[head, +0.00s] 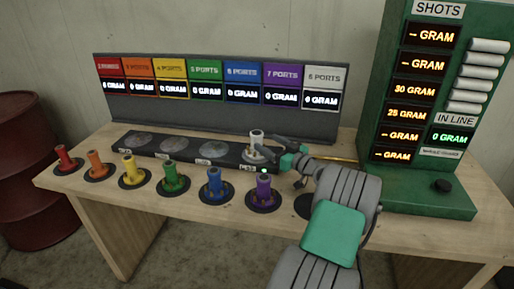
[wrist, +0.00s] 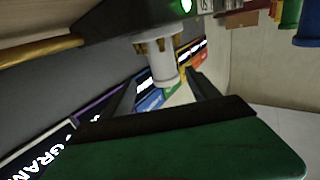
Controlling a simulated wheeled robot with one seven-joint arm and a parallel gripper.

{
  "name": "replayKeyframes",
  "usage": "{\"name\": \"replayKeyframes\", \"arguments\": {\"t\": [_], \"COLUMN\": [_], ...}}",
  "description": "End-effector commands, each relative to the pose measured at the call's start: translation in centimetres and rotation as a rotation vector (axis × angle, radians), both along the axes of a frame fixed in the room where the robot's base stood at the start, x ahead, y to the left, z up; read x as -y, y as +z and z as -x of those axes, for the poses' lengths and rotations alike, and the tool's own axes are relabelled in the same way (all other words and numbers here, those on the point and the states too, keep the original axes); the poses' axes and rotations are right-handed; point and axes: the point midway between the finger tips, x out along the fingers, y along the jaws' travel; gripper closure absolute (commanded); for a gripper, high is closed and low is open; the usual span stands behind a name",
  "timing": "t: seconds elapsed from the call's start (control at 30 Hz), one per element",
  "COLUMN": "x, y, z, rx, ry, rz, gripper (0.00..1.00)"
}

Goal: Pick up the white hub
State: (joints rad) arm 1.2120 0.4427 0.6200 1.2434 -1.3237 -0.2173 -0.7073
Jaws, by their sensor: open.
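The white hub (head: 257,138) stands upright on the rightmost pad of the black tray (head: 178,157) on the workbench. My gripper (head: 274,146) reaches in from the right, close beside the hub. In the wrist view, which is upside down, the white hub (wrist: 158,48) lies ahead, with its narrow end between the open fingertips of my gripper (wrist: 163,90). Neither finger clearly touches it. A green light glows near the hub's base.
A row of coloured hubs stands on dark discs along the front, the purple hub (head: 264,190) nearest my arm. A display panel (head: 220,95) rises behind the tray. A green cabinet (head: 440,110) stands at right. The other tray pads are empty.

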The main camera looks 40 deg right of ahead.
Motion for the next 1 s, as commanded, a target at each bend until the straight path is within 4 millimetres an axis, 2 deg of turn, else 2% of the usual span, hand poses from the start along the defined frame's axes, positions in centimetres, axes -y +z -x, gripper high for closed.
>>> {"name": "replayKeyframes", "arguments": {"t": [0.2, 0.3, 0.57, 1.0], "x": [-1.0, -0.9, -0.8, -0.6], "y": [0.7, 0.6, 0.5, 0.5], "z": [-4.3, -5.7, -6.1, -6.0], "rx": [0.001, 0.0, 0.0, 0.0], "ry": [0.017, 0.015, 0.011, 0.009], "rz": [0.002, 0.002, 0.0, 0.001], "gripper": [0.3, 0.3, 0.3, 0.66]}}
